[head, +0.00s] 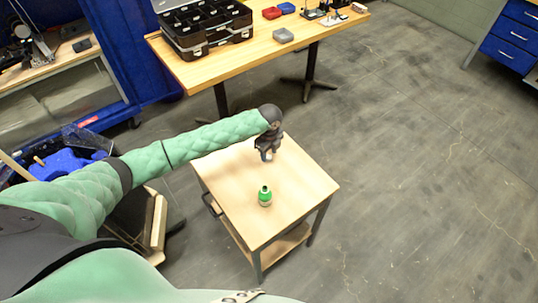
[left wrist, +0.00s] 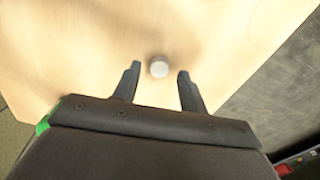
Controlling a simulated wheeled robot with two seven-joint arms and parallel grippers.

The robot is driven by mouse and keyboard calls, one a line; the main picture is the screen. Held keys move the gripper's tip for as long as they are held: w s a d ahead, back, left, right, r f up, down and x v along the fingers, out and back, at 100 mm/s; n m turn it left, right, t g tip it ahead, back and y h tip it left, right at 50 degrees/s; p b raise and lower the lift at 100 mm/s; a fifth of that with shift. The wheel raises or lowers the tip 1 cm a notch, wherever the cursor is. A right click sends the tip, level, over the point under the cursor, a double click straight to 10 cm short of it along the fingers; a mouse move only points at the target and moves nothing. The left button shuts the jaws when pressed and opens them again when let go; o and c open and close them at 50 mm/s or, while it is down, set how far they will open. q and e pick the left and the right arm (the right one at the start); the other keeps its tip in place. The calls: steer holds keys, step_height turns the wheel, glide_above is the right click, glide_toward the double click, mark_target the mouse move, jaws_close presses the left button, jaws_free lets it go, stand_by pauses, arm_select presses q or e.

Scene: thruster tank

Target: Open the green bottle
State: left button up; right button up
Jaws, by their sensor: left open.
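The green bottle (head: 265,197) stands upright on the small wooden table, toward its near side. It has a dark spot at the top of its narrow neck. My left gripper (head: 266,157) is over the far part of the same table, apart from the green bottle and beyond it. In the left wrist view, the left gripper (left wrist: 156,82) is open. A small round grey-white thing (left wrist: 159,67) shows from above, between and just beyond the fingertips, touching neither. I cannot tell what it is. The green bottle is not seen in the left wrist view. My right gripper is not in view.
The small table (head: 293,184) has bare room around the bottle. A larger workbench (head: 190,72) behind carries an open black toolbox (head: 203,28) and small parts. Blue drawers (head: 512,40) stand at the far right. The floor to the right is clear.

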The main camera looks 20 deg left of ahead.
mark_target(269, 156)
arm_select(q)
step_height(269, 156, up, 11)
steer(key=b, duration=0.2)
steer(key=shift+b, duration=0.4)
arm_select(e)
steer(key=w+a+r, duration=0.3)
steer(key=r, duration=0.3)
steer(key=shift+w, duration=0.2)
arm_select(q)
steer(key=shift+s+f, duration=0.1)
steer(key=shift+f, duration=0.1)
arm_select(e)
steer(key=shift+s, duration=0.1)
